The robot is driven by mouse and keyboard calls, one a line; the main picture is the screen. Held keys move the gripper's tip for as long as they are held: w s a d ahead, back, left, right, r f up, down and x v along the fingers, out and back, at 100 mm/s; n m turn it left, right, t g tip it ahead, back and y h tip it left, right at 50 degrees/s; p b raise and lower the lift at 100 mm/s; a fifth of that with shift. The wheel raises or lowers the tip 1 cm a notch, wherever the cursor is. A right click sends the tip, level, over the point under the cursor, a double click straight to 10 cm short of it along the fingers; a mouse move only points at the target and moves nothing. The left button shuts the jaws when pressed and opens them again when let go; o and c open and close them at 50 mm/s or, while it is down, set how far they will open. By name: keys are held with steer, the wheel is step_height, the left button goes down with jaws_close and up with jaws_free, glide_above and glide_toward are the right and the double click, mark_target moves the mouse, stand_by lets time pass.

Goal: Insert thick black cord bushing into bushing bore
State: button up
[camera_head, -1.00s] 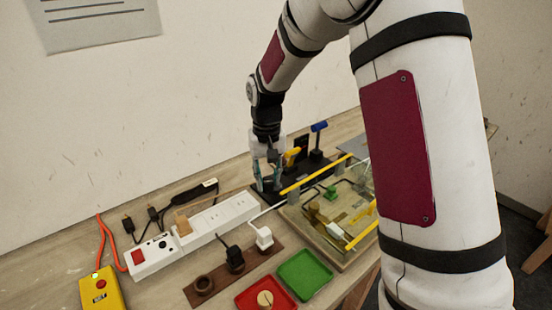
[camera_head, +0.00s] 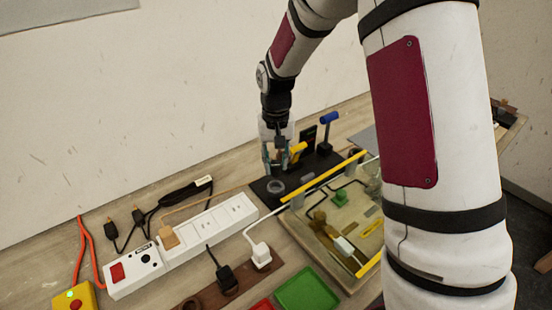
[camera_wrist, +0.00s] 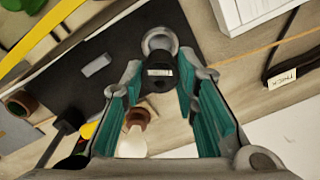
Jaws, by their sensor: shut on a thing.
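My gripper (camera_head: 275,162) is above the black mat (camera_head: 261,193) at the back of the bench. In the wrist view its teal fingers (camera_wrist: 160,80) are shut on a short, dark round piece with a pale label, which looks like the black cord bushing (camera_wrist: 158,77). A grey ring (camera_wrist: 158,42) with a round opening lies just beyond the bushing in that view; it also shows on the mat in the head view (camera_head: 275,187). I cannot tell for sure whether this ring is the bushing bore, or how high the bushing is above it.
A white power strip (camera_head: 210,233) and dark cords (camera_head: 180,202) lie to the left. A framed board (camera_head: 325,225) with yellow bars stands right of the mat. A blue-topped post (camera_head: 328,130) and yellow piece (camera_head: 298,150) are close beside my gripper. A green tray (camera_head: 308,290) is in front.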

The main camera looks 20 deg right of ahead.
mark_target(276, 173)
stand_by(0.4)
steer(key=shift+f+b, duration=0.6)
steer(key=shift+f, duration=1.55)
steer(key=shift+f+b, duration=0.4)
steer(key=shift+f, duration=0.85)
steer(key=o, duration=1.1)
steer(key=shift+o, duration=0.2)
steer(key=shift+r, duration=0.15)
